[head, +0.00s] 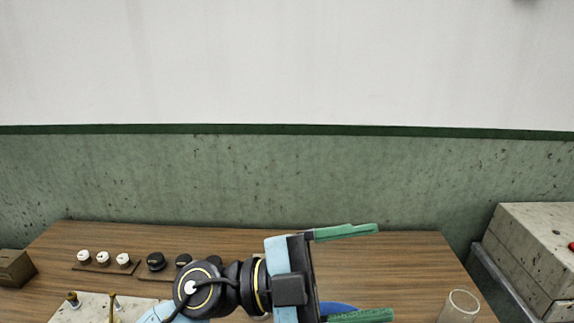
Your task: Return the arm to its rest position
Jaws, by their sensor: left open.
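My left arm comes in from the bottom, left of the middle, in the head view. My left gripper (385,271) is open, its two green fingers spread wide and pointing right. Between the fingers I see only bare table, with no object held. The gripper is over the front middle of the brown wooden table (400,255). A blue curved thing (340,308) shows beside the lower finger, mostly hidden by the gripper. My right gripper is not in view.
White knobs (103,258) on a wooden strip and black knobs (155,261) stand left. A pale slab (92,310) with brass fittings is front left, a wooden box (14,268) far left.

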